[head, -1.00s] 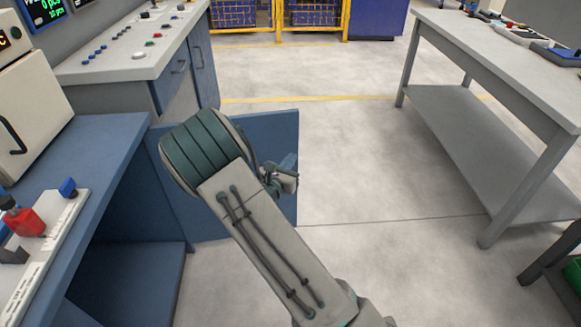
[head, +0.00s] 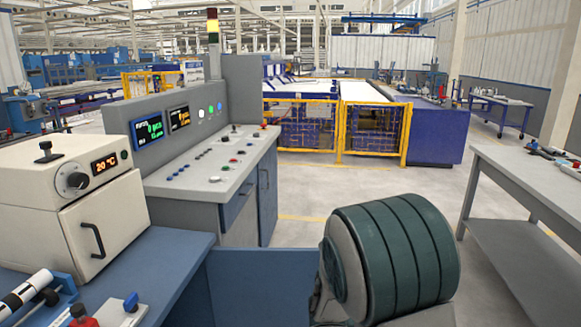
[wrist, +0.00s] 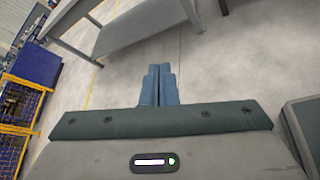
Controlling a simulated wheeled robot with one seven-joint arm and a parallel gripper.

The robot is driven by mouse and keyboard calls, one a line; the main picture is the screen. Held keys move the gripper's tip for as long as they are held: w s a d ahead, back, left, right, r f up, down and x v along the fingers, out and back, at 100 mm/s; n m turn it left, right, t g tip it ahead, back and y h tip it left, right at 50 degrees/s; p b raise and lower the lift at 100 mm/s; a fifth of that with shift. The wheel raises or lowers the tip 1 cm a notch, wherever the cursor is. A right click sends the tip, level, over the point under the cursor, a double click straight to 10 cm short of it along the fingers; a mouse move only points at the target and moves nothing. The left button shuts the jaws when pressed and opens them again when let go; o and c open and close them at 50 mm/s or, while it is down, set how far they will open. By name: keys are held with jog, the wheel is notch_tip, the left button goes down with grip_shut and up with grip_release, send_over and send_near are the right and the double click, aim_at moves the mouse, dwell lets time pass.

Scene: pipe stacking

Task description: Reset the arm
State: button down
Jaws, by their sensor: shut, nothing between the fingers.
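My arm shows in the head view as a large dark-green ribbed joint (head: 392,255) at the lower right of centre. My gripper is hidden behind that joint in the head view. In the wrist view my gripper (wrist: 159,72) shows as two blue fingers side by side, shut with nothing between them. The fingers point out over bare grey floor, apart from any object.
A blue bench (head: 165,250) with a white oven (head: 75,205) is at left, beside a control console (head: 215,175). A grey table (head: 530,190) stands at right; it also shows in the wrist view (wrist: 125,30). Yellow fencing (head: 340,130) is behind. Floor lies between.

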jog(key=s+a+r+m+g+y+p, duration=0.25)
jog(key=s+r+m+y+p, duration=0.35)
jog(key=s+r+m, duration=0.4)
jog(key=s+a+r+m+t+y+p, duration=0.2)
jog(key=s+a+r+m+y+p, duration=0.2)
jog(key=s+a+r+y, duration=0.2)
notch_tip(320, 180, up, 2)
jog(key=shift+s+a+r+m+y, duration=0.15)
jog(key=shift+a+m+y, duration=0.25)
jog(key=shift+a, duration=0.6)
jog(key=shift+d, duration=0.1)
